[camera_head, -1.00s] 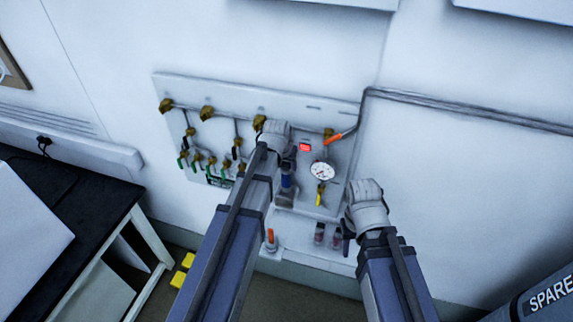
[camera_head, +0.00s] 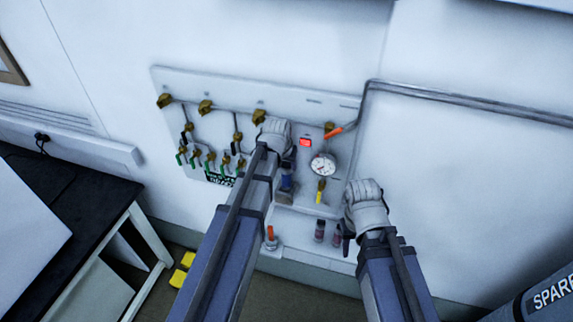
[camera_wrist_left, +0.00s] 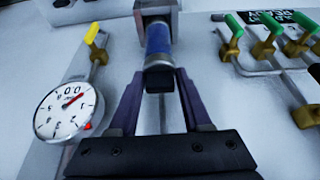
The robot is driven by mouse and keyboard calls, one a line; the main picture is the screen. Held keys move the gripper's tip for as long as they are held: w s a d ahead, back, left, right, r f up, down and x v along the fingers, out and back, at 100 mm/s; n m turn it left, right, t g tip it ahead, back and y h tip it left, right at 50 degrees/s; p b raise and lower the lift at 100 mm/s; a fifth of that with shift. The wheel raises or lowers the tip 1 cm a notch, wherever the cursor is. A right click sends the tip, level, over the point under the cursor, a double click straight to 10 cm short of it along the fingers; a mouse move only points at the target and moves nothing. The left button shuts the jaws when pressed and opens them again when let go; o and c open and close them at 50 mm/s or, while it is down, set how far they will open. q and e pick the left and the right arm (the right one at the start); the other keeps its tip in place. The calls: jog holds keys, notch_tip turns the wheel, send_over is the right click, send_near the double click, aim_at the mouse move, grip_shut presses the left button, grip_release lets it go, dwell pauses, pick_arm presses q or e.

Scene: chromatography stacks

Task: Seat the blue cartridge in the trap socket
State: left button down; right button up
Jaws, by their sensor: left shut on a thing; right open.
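The blue cartridge (camera_head: 287,183) stands upright at the grey trap socket block (camera_head: 284,197) on the wall panel. In the left wrist view the blue cartridge (camera_wrist_left: 158,38) has its far end at the grey trap socket block (camera_wrist_left: 157,6); how deep it sits is hidden. My left gripper (camera_head: 290,160) is at the cartridge's upper end. In the left wrist view the left gripper (camera_wrist_left: 156,84) is shut on the cartridge's dark end below its silver collar. My right gripper (camera_head: 347,232) is open and empty, right of the panel's lower edge.
A pressure gauge (camera_head: 323,165) and a yellow-handled valve (camera_head: 320,190) are right of the cartridge. Green-handled valves (camera_head: 196,158) are left. An orange-topped cartridge (camera_head: 271,238) and two dark red ones (camera_head: 320,230) stand on the ledge below. A black bench (camera_head: 90,200) is far left.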

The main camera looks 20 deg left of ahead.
pick_arm(q)
jog(key=shift+f, duration=0.25)
jog(key=shift+f+b, duration=0.35)
jog(key=shift+b, duration=0.15)
grip_release()
dwell(0.7)
notch_tip(320, 180, up, 7)
jog(key=p, duration=0.7)
jog(key=shift+r, duration=0.1)
dwell(0.5)
